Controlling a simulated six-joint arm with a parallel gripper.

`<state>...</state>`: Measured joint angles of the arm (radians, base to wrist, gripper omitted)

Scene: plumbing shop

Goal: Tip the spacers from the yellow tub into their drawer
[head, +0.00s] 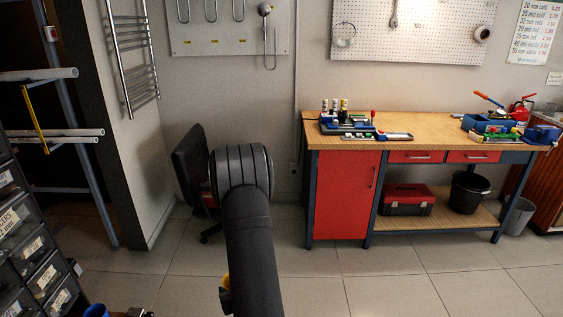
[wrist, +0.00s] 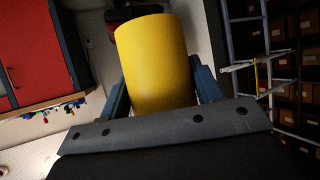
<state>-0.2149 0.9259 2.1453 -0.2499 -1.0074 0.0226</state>
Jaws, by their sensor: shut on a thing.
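My gripper (wrist: 162,88) is shut on the yellow tub (wrist: 153,60), with one blue-grey finger on each side of it in the wrist view. The inside of the tub and any spacers are hidden from this angle. In the head view only a small yellow patch, likely the tub (head: 226,283), shows beside my dark arm, which hides the gripper. A cabinet of labelled, clear-fronted drawers (head: 41,247) stands at the left edge of the head view. Part of one label seems to end in "CERS", but I cannot read it fully. I cannot tell whether any drawer is open.
A workbench (head: 360,144) with tools stands at the back right. A dark chair (head: 190,165) is behind my arm. A pipe rack (head: 50,133) is above the drawers. A blue object (head: 97,311) shows at the bottom edge. The floor at right front is clear.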

